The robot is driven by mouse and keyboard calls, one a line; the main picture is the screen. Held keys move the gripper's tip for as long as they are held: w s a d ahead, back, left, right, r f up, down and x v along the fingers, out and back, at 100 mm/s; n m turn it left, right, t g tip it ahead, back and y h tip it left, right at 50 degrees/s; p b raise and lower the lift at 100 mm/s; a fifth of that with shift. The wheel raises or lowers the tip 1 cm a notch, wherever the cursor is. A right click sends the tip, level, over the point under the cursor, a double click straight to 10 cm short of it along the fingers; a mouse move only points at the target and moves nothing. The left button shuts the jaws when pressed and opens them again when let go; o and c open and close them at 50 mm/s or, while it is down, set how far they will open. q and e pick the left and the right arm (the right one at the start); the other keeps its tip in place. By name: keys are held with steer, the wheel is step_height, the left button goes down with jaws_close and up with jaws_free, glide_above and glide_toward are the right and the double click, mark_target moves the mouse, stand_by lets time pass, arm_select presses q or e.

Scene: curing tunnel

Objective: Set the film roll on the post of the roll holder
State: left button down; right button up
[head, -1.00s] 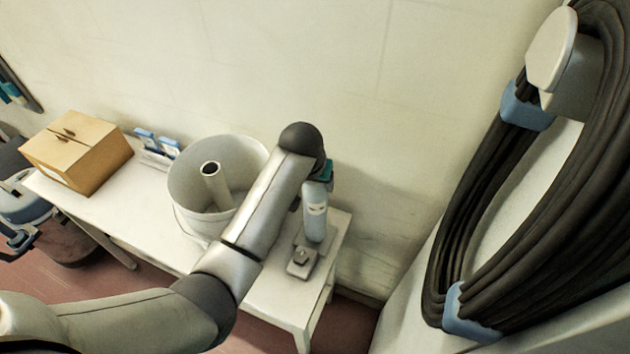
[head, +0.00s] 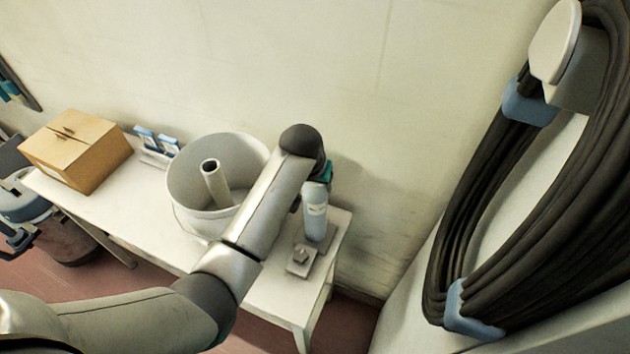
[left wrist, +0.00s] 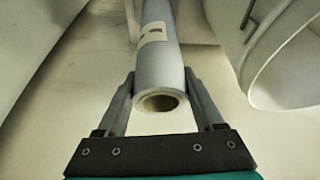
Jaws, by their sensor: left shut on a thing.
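The film roll (head: 315,221) is a pale blue-grey hollow tube with a small label. My left gripper (head: 325,174) is shut on it near its upper end; its fingers are largely hidden behind my arm in the head view. In the left wrist view the fingers (left wrist: 160,88) lie on both sides of the roll (left wrist: 162,55), its open end facing the camera. The roll holder (head: 300,262) is a small square grey plate with a short post, on the table just left of and in front of the roll's lower end. The roll looks upright beside the post, not on it. My right gripper is not in view.
The white table (head: 140,195) carries a round white bin (head: 180,208) with a tube (head: 212,178) standing in it, a cardboard box (head: 75,150) and a small rack with blue items (head: 155,148). A black cable bundle (head: 480,220) hangs at the right. The wall is close behind.

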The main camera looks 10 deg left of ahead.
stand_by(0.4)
arm_select(q)
steer(key=shift+c, duration=1)
jaws_free()
steer(key=shift+o, duration=1)
steer(key=shift+f, duration=0.1)
steer(key=shift+s, duration=0.1)
